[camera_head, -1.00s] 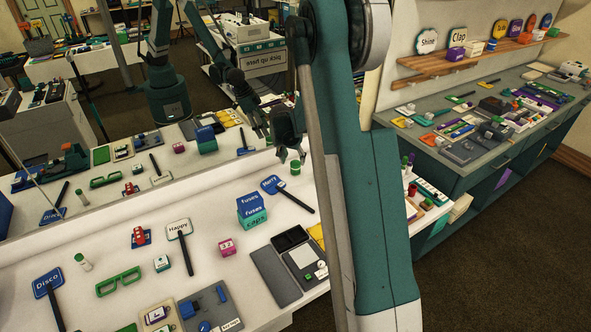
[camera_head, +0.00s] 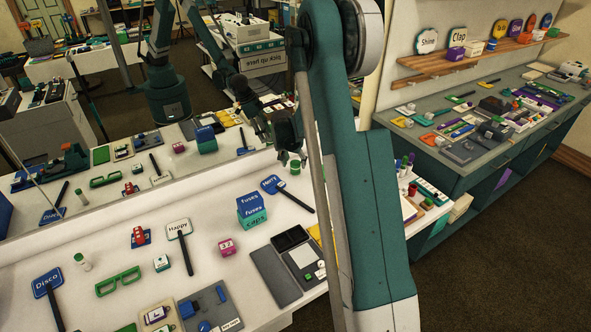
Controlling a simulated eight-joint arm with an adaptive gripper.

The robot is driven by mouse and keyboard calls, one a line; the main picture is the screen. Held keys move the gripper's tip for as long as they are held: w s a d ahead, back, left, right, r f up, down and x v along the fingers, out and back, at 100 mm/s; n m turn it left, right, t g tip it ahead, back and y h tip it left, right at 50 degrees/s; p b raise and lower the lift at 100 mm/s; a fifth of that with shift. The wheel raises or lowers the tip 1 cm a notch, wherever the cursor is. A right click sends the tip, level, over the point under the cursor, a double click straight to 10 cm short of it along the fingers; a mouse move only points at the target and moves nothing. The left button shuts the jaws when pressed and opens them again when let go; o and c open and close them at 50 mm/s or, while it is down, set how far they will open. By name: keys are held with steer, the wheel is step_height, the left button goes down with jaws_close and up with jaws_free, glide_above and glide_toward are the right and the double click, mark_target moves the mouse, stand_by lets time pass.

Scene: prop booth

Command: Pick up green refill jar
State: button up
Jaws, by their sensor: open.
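A small green jar (camera_head: 295,168) stands on the white table near the mirror's lower edge, just left of my arm. My gripper (camera_head: 292,157) is dark and points down directly over the jar. Its fingers are open, with the jar's top at or just under the fingertips. I cannot tell whether they touch it. My arm hides part of the gripper's right side and the table behind it.
A blue and teal box stack (camera_head: 251,208) and a blue "Merry" paddle (camera_head: 273,185) are close by on the left and below. The grey trays (camera_head: 275,276) lie nearer. The mirror (camera_head: 120,195) stands behind. Bare table surrounds the jar's left.

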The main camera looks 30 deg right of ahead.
mark_target(295, 164)
stand_by(0.3)
steer(key=shift+b+x, duration=0.3)
steer(key=shift+x, duration=2.25)
steer(key=shift+a, duration=0.15)
steer(key=shift+c, duration=0.6)
steer(key=c, duration=0.9)
